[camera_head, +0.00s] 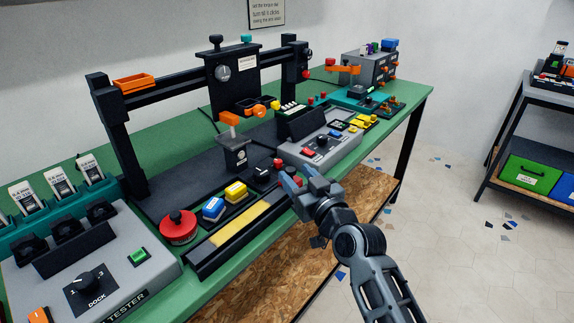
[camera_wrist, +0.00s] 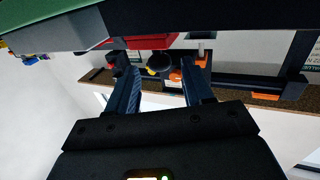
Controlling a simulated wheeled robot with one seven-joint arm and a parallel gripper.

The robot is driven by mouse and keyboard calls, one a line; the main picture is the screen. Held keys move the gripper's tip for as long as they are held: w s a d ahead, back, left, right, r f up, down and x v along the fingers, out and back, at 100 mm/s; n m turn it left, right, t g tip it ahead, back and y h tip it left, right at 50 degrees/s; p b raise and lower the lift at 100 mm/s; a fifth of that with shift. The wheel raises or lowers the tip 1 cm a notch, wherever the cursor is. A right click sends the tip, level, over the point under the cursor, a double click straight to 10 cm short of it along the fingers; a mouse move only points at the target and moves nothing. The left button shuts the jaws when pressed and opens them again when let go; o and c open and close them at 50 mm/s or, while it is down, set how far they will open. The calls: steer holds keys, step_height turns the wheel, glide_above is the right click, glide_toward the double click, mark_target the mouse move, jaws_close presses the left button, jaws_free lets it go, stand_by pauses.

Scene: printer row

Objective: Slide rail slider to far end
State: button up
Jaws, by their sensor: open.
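My gripper (camera_head: 290,182) is at the front edge of the green bench, by the right end of a dark rail bed with a yellow strip (camera_head: 232,238). In the wrist view my gripper (camera_wrist: 163,62) has its two fingers apart, with nothing seen held between them. I cannot tell for sure which part is the rail slider. A red part (camera_wrist: 150,42) and a dark round knob (camera_wrist: 158,66) show beyond the fingers.
A black gantry with an orange tray (camera_head: 134,81) spans the bench's back. A red mushroom button (camera_head: 178,225), blue button (camera_head: 213,208) and yellow button (camera_head: 236,191) lie left of my gripper. A grey control box (camera_head: 325,146) is close behind and right. The floor in front is clear.

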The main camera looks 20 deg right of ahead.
steer(key=shift+w+a+p, duration=0.15)
steer(key=shift+w, duration=1.2)
steer(key=shift+w+a+p, duration=0.15)
steer(key=shift+w, duration=1.2)
steer(key=shift+c, duration=0.4)
jaws_close()
